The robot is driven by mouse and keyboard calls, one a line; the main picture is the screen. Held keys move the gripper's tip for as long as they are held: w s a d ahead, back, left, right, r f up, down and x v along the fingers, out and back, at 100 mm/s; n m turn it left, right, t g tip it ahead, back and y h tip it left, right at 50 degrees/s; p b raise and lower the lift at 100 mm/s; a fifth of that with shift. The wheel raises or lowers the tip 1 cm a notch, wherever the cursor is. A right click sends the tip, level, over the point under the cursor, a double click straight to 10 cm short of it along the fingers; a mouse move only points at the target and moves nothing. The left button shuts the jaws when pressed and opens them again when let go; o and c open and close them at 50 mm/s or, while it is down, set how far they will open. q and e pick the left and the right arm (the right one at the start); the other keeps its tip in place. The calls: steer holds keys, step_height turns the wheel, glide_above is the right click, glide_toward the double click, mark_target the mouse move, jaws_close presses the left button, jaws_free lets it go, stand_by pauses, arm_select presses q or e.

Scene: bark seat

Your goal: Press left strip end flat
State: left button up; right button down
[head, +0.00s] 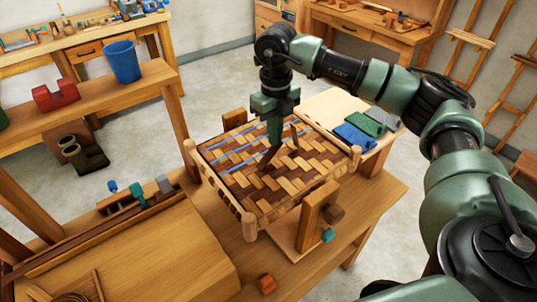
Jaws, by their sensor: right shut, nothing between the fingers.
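The woven bark seat (240,183), in brown and tan strips, sits in a wooden frame on the bench. Blue lines run across its far left part. My right gripper (275,142) points down over the far middle of the weave, fingers shut and empty. A dark brown strip end (268,158) sticks up at a slant just below the fingertips; I cannot tell whether they touch it. A second short piece (294,136) stands tilted just right of the fingers. My left gripper is not in view.
A wooden clamp block (316,211) stands at the seat's near right edge. Blue, green and grey cloths (355,137) lie on a board behind right. A tool rack (140,203) is at the left. A blue bucket (123,62) stands on a far bench.

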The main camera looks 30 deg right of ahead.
mark_target(274, 149)
steer(key=shift+f, duration=0.15)
steer(key=shift+f+b, duration=2.1)
steer(key=shift+f, duration=0.65)
steer(key=shift+r, duration=0.1)
step_height(274, 149, up, 8)
steer(key=p, duration=0.5)
steer(key=shift+p, duration=0.3)
steer(key=shift+a, duration=0.1)
